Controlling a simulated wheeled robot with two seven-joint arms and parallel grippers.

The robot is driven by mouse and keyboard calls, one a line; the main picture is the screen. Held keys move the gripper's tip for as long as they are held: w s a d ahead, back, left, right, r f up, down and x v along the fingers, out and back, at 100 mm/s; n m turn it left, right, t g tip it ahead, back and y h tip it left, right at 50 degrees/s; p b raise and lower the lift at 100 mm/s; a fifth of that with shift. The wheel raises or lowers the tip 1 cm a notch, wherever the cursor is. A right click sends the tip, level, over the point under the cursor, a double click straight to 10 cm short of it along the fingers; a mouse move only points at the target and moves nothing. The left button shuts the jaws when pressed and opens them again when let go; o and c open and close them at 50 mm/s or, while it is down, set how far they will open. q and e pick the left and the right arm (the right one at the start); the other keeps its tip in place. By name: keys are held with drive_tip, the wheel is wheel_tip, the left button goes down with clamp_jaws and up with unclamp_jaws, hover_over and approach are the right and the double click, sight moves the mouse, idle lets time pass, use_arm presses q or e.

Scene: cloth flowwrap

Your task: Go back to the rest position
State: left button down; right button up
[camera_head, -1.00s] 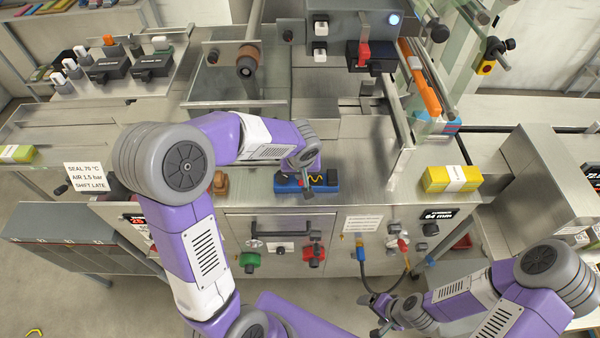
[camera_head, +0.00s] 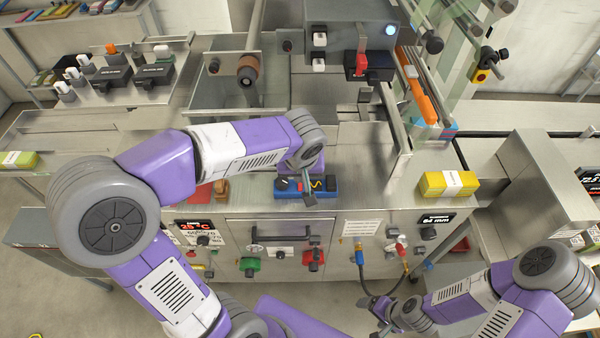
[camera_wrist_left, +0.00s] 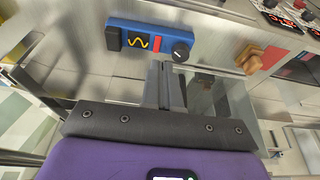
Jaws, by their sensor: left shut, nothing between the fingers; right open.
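My left gripper (camera_head: 307,190) is shut and empty just in front of a blue control box (camera_head: 322,187) on the front edge of the steel machine. In the left wrist view the closed fingers (camera_wrist_left: 168,88) point at the machine top below the blue control box (camera_wrist_left: 150,42), which carries a black knob, a red part and a yellow wave mark. I cannot tell whether the fingertips touch anything. My right gripper (camera_head: 379,316) hangs low at the bottom right, open, in front of the machine's front panel and apart from it.
The machine front has a green knob (camera_head: 249,266), a red knob (camera_head: 313,260) and hoses near my right gripper. A yellow pack (camera_head: 447,184) lies on the right. A wooden piece (camera_wrist_left: 249,58) sits beside the blue box.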

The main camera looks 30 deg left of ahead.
use_arm(q)
drive_tip(key=s+d+f+m+g+h, duration=0.15)
drive_tip(key=d+f, duration=0.25)
drive_tip(key=f, duration=0.6)
drive_tip(key=s+d+f+m+g+h, duration=0.1)
drive_tip(key=d+f+h, duration=0.25)
drive_tip(key=f, duration=0.65)
drive_tip(key=s+d+f+b, duration=0.1)
drive_tip(key=s+f+b, duration=0.1)
drive_tip(key=s+f, duration=0.3)
drive_tip(key=s+d+f+b, duration=0.2)
drive_tip(key=s+f, duration=0.3)
drive_tip(key=f, duration=0.9)
drive_tip(key=shift+d+f+h, duration=0.15)
drive_tip(key=shift+f+h, duration=0.05)
drive_tip(key=shift+h, duration=0.2)
